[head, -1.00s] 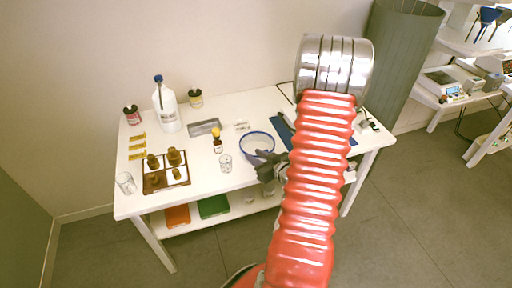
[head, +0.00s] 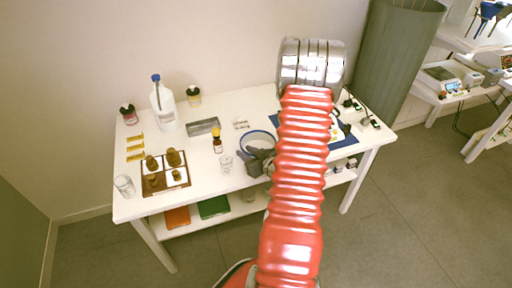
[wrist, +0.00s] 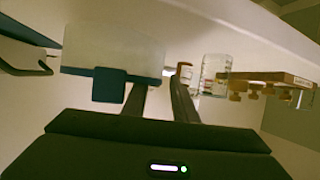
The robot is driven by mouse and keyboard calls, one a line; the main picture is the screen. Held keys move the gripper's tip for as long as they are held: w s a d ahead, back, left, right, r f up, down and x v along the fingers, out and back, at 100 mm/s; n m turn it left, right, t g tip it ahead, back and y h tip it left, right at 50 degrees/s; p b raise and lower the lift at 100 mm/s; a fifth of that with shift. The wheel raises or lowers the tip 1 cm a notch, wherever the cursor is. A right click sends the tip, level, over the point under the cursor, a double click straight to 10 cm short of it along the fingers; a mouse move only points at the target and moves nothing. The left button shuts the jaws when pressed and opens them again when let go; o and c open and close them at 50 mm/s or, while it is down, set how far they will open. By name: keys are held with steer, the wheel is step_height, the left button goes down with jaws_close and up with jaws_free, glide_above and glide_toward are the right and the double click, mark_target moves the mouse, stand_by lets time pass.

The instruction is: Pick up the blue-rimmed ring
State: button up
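The blue-rimmed ring (head: 246,134) lies on the white table in the head view, right of the amber dropper bottle. My gripper (head: 257,160) is at its near side, and my arm hides part of its right side. In the wrist view, which looks upside down, the ring shows as a pale wall with a blue rim (wrist: 85,71) and a blue tab. My gripper (wrist: 163,80) shows there with its two dark fingers apart. The left finger overlaps the rim near its right end. I cannot tell whether it touches. Nothing is clearly held.
A glass beaker (head: 225,164) and an amber dropper bottle (head: 217,142) stand left of the ring. A blue mat (head: 344,142) lies to the right behind my arm. A grey box (head: 203,127) lies at the back.

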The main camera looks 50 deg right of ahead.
steer(key=shift+w+a+f, duration=0.1)
steer(key=shift+w, duration=0.15)
steer(key=shift+s, duration=0.15)
steer(key=shift+c, duration=0.6)
jaws_close()
